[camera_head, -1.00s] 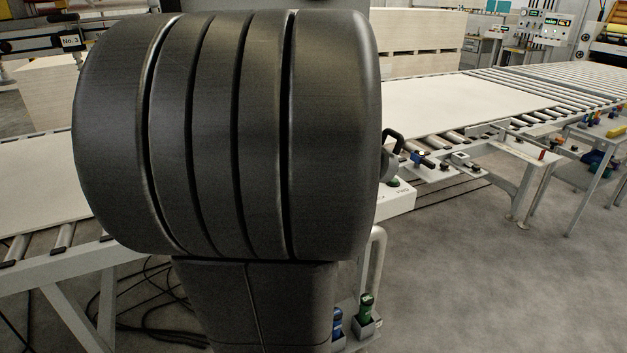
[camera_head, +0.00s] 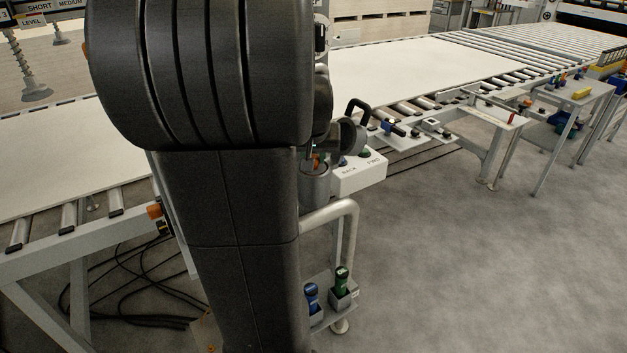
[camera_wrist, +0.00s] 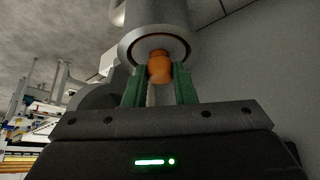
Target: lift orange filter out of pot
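The orange filter (camera_wrist: 160,67) stands at the mouth of the grey pot (camera_wrist: 153,14) in the wrist view, with its lower part inside or against the dark opening. My gripper (camera_wrist: 160,76) has its two green fingers on either side of the filter, apparently touching it. In the head view the pot (camera_head: 314,188) shows just right of my arm. A small bit of the orange filter (camera_head: 316,163) shows above its rim, and my arm hides most of the gripper there.
A white control box (camera_head: 360,178) and a black handle (camera_head: 358,108) are close to the right of the pot. A bent grey pipe rail (camera_head: 335,212) stands below. Blue (camera_head: 312,295) and green (camera_head: 342,281) bottles sit lower down. The conveyor (camera_head: 470,65) runs behind; open floor lies to the right.

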